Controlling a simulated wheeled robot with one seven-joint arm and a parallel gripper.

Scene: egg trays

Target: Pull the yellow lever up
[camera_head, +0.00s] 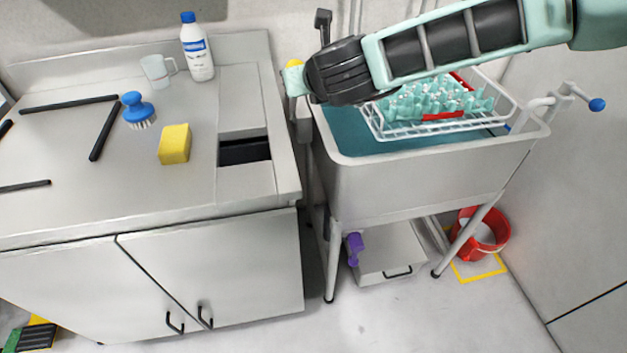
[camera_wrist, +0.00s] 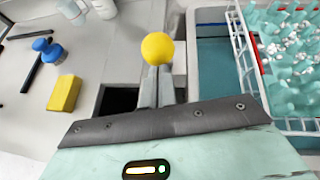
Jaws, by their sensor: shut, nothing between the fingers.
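The yellow lever's round knob (camera_wrist: 157,48) shows at the top centre of the wrist view, straight ahead of my gripper (camera_wrist: 158,76). In the head view the knob (camera_head: 295,64) shows just left of my dark wrist, between the counter and the sink. My gripper's two grey fingers are together with nothing between them. Their tips reach the near lower edge of the knob in the picture; I cannot tell whether they touch it. The lever's shaft is mostly hidden by my gripper.
Right of the lever is a sink (camera_head: 430,180) of blue water, with a white wire basket (camera_head: 505,92) holding teal egg trays (camera_head: 415,103). On the left counter (camera_head: 80,175) are a yellow sponge (camera_head: 174,144), a blue brush (camera_head: 138,108), a bottle (camera_head: 197,55) and a jug (camera_head: 157,72).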

